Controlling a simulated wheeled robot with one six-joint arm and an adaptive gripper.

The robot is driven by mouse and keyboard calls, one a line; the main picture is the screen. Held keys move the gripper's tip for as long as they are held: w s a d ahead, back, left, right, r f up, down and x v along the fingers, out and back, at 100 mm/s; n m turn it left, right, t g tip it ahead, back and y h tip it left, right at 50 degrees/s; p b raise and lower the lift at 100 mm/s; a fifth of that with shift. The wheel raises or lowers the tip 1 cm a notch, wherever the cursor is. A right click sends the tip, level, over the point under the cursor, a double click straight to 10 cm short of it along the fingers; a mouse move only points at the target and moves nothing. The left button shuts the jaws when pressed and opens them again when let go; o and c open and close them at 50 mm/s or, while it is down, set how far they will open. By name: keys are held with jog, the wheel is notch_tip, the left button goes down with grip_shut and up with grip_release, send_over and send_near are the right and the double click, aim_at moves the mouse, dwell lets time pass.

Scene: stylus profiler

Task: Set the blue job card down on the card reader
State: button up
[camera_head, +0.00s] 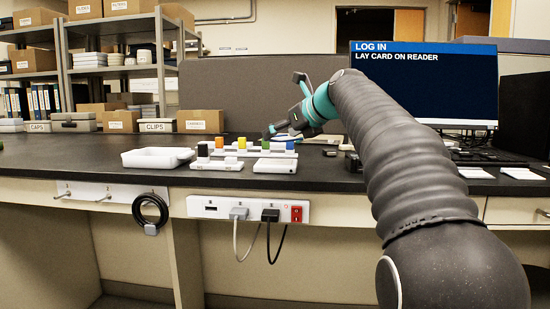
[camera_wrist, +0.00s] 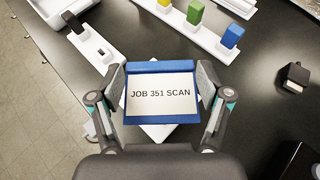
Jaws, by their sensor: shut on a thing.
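The blue job card (camera_wrist: 162,68) has a white label reading "JOB 351 SCAN". My gripper (camera_wrist: 161,88) is shut on it, with one finger at each side edge. The card faces the wrist camera and looks roughly level. A flat white block (camera_wrist: 163,132) shows partly below the card in the wrist view; the card hides much of it. It appears to be the white block (camera_head: 275,166) at the bench's front edge in the head view, likely the card reader. The gap between card and block cannot be judged. In the head view my gripper (camera_head: 271,131) is small above the bench.
A white rack with coloured blocks (camera_wrist: 181,27) stands just beyond the card. A smaller white rack (camera_wrist: 93,43) and a white tray (camera_head: 157,158) are to the left. A black block (camera_wrist: 295,77) is right. A monitor (camera_head: 424,85) reads "LOG IN, LAY CARD ON READER".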

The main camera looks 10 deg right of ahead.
aim_at(275, 162)
jog(key=shift+w+a+f, duration=0.6)
jog(key=shift+a+f, duration=0.1)
jog(key=shift+a, duration=0.1)
jog(key=shift+f+b, duration=1)
jog(key=shift+f, duration=0.85)
jog(key=shift+f, duration=0.1)
jog(key=o, duration=0.8)
jog(key=p+v, duration=0.1)
jog(key=v, duration=1.1)
